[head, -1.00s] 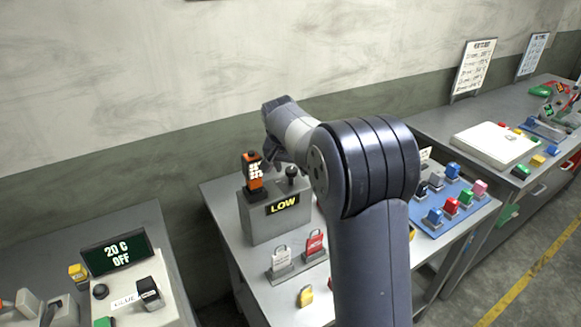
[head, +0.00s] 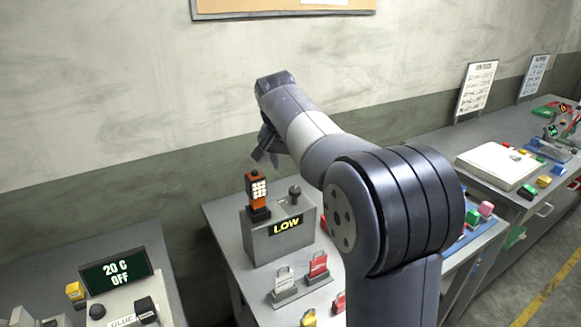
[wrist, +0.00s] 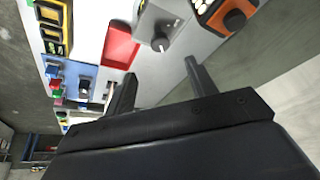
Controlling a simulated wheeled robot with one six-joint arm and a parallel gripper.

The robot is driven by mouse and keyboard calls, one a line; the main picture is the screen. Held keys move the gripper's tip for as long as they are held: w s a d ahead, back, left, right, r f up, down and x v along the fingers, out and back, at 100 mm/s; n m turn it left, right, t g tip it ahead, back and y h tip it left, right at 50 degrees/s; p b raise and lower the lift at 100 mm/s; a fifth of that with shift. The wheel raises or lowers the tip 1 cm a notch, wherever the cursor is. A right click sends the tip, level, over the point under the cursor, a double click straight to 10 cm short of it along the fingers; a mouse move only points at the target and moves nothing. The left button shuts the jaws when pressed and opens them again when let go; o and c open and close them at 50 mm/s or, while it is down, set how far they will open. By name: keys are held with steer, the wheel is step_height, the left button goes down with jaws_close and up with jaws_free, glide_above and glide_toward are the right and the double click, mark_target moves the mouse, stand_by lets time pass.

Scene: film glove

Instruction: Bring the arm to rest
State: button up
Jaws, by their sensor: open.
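My arm rises from the lower right of the head view and reaches up and to the left. My gripper (head: 266,150) hangs at its end, above and behind the grey box. In the wrist view the two fingers of my gripper (wrist: 158,88) stand apart with nothing between them. Below is the grey box (head: 282,238) with a lit LOW display and a dark knob (head: 295,194). An orange handset (head: 257,192) stands on the box's left side, clear of the fingers.
Red and white padlock-shaped tags (head: 318,264) stand at the front of the middle table. A 20 C OFF display (head: 117,270) is on the left bench. A white board (head: 497,166) lies on the right bench. The wall is close behind; the air above the tables is free.

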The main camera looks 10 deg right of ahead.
mark_target(295, 189)
steer(key=shift+f, duration=0.15)
steer(key=p+x, duration=0.1)
steer(key=x, duration=0.9)
steer(key=shift+w+d, duration=0.1)
steer(key=shift+w, duration=0.05)
steer(key=shift+f, duration=0.2)
steer(key=shift+w, duration=0.1)
